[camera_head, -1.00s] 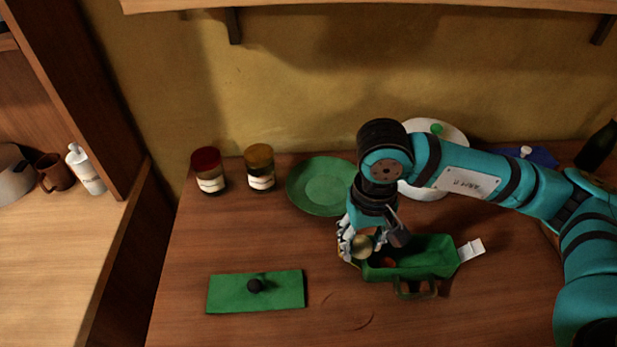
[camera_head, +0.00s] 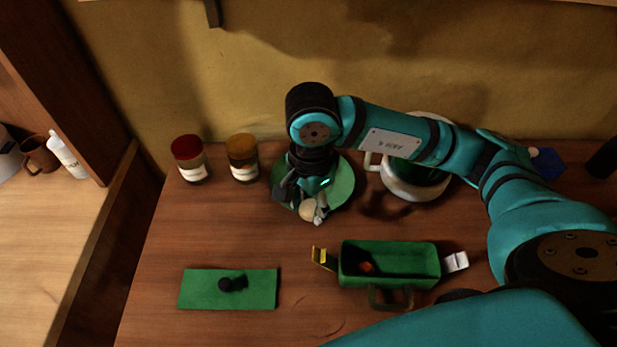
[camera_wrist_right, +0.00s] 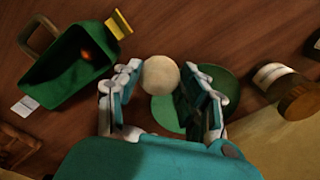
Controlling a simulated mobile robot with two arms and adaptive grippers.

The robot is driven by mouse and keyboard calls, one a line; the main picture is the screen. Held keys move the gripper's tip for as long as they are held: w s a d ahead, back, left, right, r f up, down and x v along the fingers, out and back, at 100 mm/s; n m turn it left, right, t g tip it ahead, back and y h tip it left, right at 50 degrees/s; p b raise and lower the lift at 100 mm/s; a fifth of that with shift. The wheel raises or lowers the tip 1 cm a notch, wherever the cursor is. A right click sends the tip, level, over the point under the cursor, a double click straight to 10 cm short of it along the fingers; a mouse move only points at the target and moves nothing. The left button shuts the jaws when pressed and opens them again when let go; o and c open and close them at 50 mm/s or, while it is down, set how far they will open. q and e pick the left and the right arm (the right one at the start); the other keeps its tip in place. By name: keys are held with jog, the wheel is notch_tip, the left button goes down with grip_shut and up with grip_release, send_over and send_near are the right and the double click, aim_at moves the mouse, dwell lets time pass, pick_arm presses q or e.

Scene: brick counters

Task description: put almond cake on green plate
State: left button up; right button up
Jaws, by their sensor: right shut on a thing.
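The almond cake (camera_head: 308,210) is a small round pale-tan piece. My right gripper (camera_head: 303,203) is shut on it and holds it at the near edge of the green plate. In the right wrist view the cake (camera_wrist_right: 160,76) sits between the fingers (camera_wrist_right: 160,90). The green plate (camera_head: 343,187) lies flat on the counter, partly hidden by my right arm and gripper; it also shows behind the fingers in the wrist view (camera_wrist_right: 167,113). I cannot tell if the cake touches the plate. My left gripper is not in view.
An open green box (camera_head: 420,262) with a small orange-red item inside stands in front. Its green lid (camera_head: 205,288) lies to the left. Two jars (camera_head: 190,160) (camera_head: 242,158) stand left of the plate, and a white pot (camera_head: 405,188) stands right.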

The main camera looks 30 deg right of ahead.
jog(key=m, duration=0.2)
jog(key=shift+w+a+f+m, duration=0.1)
jog(key=shift+a+f+m, duration=0.05)
jog(key=shift+f+m, duration=0.25)
jog(key=f+m, duration=0.1)
jog(key=m, duration=0.1)
jog(key=f+m+b, duration=0.1)
jog(key=m, duration=0.2)
jog(key=f+m, duration=0.1)
jog(key=m, duration=0.1)
jog(key=shift+w+a+f+m+b, duration=0.2)
jog(key=shift+a+f+m+b, duration=0.1)
jog(key=shift+m+b, duration=0.1)
jog(key=shift+w+d+f+m, duration=0.15)
jog(key=shift+f+m, duration=0.3)
jog(key=shift+m, duration=0.45)
jog(key=p, duration=0.4)
send_near(337, 193)
jog(key=w+f, duration=0.1)
jog(key=w+a+f, duration=0.1)
jog(key=w, duration=0.1)
jog(key=w+f, duration=0.1)
jog(key=shift+w+a+f, duration=0.15)
jog(key=shift+w+a, duration=0.2)
jog(key=shift+a, duration=0.05)
notch_tip(337, 193, down, 3)
jog(key=shift+w+d+f+p, duration=0.1)
jog(key=shift+p, duration=0.35)
jog(key=shift+f, duration=0.2)
